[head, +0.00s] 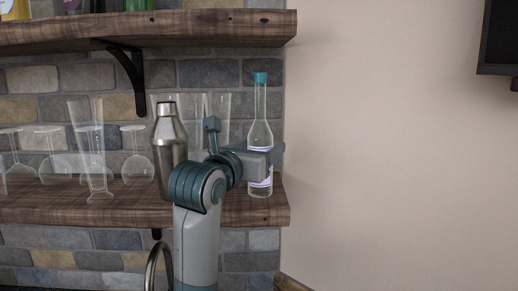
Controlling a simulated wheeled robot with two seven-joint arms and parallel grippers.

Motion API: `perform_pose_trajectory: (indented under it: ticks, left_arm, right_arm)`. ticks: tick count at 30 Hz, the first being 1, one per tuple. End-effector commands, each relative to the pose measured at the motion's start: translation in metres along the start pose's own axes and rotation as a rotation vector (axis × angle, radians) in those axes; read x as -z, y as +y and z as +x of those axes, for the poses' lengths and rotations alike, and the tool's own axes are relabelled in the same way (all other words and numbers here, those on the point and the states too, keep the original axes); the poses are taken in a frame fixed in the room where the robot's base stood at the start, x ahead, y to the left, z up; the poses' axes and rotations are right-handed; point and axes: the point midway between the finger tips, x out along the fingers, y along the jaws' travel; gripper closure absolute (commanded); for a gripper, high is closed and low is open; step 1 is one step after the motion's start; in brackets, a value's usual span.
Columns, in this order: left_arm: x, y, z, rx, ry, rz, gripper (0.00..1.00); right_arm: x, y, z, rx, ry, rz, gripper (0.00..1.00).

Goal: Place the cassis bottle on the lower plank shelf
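A clear bottle with a teal cap and a pale label (260,130), which I take for the cassis bottle, is upright at the right end of the lower plank shelf (110,207). Its base shows against the shelf top; I cannot tell whether it rests there or hangs just above. My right gripper (268,158) reaches in from the left at the bottle's middle and partly covers it. The fingers are at the bottle, but their gap is too hidden to show whether they are closed on it. My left gripper is out of view.
A steel shaker (169,150) stands on the lower shelf left of the bottle, with tall glasses behind and several clear glasses (137,158) farther left. The upper plank shelf (200,28) and its black bracket (132,75) are overhead. The wall at right is bare except for a dark screen (498,38).

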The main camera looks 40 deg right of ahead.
Motion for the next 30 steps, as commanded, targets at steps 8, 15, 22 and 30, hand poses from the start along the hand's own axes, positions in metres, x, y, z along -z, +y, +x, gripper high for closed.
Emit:
perform_pose_trajectory:
  ticks: [8, 15, 22, 30]
  left_arm:
    - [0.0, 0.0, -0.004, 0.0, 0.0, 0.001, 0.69]
    - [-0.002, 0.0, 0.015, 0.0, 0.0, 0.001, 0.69]
    - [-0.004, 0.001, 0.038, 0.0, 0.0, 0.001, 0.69]
    - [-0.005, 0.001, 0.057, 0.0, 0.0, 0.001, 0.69]
  right_arm:
    - [-0.004, 0.0, 0.0, 0.0, 0.0, 0.0, 0.35]
    - [0.001, 0.001, -0.026, -0.004, -0.001, 0.003, 0.35]
    - [0.002, 0.001, -0.067, -0.005, 0.0, 0.004, 0.35]
    - [0.0, 0.001, -0.108, -0.003, -0.001, 0.002, 0.35]
